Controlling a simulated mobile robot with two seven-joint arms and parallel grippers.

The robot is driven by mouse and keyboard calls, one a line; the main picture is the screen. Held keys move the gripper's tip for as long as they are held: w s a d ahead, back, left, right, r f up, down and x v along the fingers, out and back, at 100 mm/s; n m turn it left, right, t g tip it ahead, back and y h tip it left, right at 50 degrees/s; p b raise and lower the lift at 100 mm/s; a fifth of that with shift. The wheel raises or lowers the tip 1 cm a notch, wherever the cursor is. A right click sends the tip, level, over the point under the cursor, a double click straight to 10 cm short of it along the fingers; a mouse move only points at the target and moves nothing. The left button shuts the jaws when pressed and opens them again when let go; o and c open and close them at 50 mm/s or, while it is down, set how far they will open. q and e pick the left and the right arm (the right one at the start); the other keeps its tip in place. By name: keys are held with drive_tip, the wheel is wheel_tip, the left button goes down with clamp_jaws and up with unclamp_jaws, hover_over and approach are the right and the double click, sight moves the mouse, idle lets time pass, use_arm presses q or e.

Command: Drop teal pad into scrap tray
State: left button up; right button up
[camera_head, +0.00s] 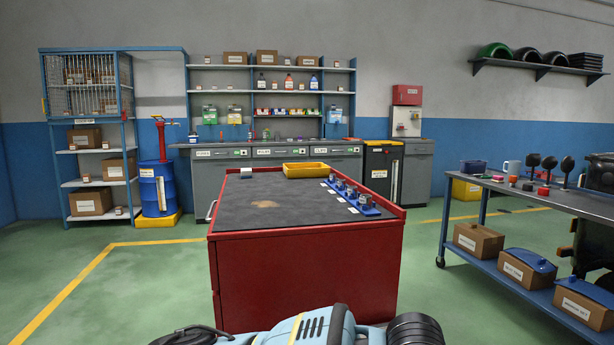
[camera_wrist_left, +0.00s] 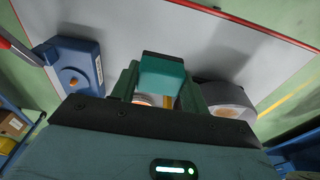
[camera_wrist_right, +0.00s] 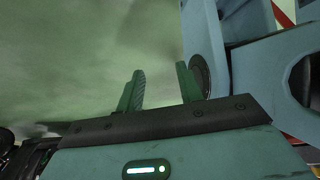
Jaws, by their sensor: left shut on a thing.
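My left gripper (camera_wrist_left: 162,90) is shut on a teal pad (camera_wrist_left: 162,75), which sticks out beyond the fingertips over a pale grey surface in the left wrist view. My right gripper (camera_wrist_right: 161,88) has its two fingers apart with nothing between them. In the head view a yellow tray (camera_head: 305,170) stands at the back edge of the red cabinet's dark top; I cannot tell whether it is the scrap tray. Neither gripper shows in the head view.
In the left wrist view a blue box (camera_wrist_left: 72,66) with an orange knob lies left of the pad, and a grey roll (camera_wrist_left: 229,101) lies right. A blue rack (camera_head: 352,197) stands on the red cabinet (camera_head: 305,275). A workbench (camera_head: 560,200) with several items is at right.

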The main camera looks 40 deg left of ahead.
drive_tip(key=shift+s, duration=0.1)
drive_tip(key=shift+r, duration=0.1)
